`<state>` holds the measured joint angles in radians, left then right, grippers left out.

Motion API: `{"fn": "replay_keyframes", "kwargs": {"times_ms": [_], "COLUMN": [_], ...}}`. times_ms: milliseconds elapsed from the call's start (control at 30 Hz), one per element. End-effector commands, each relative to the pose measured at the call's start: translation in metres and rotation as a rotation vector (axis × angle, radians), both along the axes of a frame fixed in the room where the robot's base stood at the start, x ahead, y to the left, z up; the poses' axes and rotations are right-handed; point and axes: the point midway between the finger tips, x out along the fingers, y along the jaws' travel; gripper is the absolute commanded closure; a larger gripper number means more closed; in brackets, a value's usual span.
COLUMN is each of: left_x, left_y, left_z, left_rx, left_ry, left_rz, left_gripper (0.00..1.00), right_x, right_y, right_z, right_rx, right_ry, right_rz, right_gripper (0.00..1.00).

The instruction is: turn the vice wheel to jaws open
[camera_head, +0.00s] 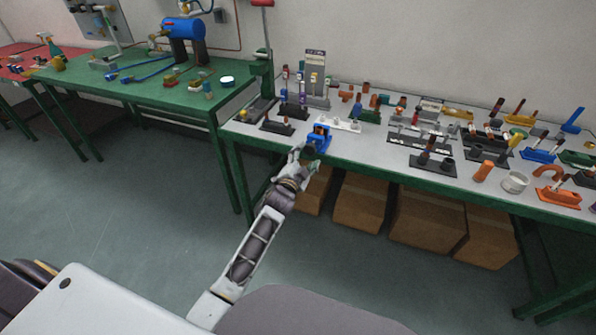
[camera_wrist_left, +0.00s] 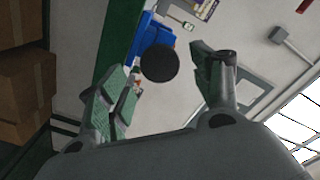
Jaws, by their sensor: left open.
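The blue vice (camera_head: 320,138) is at the front edge of the grey-topped bench. It also shows in the left wrist view (camera_wrist_left: 151,36). Its wheel, a dark round disc (camera_wrist_left: 159,64), faces the wrist camera. My left gripper (camera_head: 306,154) is just in front of the vice, at the bench edge. In the left wrist view its fingers (camera_wrist_left: 164,78) are spread wide, with the wheel between and a little beyond the fingertips. I see clear gaps on both sides and no contact. The vice jaws are too small to judge. My right gripper is not in view.
The bench (camera_head: 394,168) holds several small tools and fixtures right of the vice. A green press (camera_head: 263,85) stands to its left. Cardboard boxes (camera_head: 360,202) are under the bench. A green table (camera_head: 150,85) with a blue tank (camera_head: 184,29) is at the left. The floor before it is clear.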

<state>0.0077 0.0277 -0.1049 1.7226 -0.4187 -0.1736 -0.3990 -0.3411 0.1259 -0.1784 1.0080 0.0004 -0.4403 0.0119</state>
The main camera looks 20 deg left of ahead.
Motion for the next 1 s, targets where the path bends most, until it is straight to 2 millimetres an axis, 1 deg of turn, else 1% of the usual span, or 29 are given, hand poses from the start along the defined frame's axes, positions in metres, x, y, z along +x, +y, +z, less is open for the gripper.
{"fn": "replay_keyframes", "kwargs": {"times_ms": [600,800,1000], "left_x": [-0.053,-0.066,-0.071], "left_y": [0.002,0.002,0.003], "left_z": [-0.001,0.000,-0.001], "left_rx": [0.000,0.000,0.000], "left_ry": [0.001,0.001,0.001], "left_rz": [0.000,0.001,0.001], "left_gripper": [0.35,0.35,0.35], "right_x": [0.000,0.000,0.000], "right_y": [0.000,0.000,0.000], "right_z": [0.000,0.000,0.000], "right_rx": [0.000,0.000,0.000], "right_ry": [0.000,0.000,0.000], "right_rz": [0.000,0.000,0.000], "right_gripper": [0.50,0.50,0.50]}}
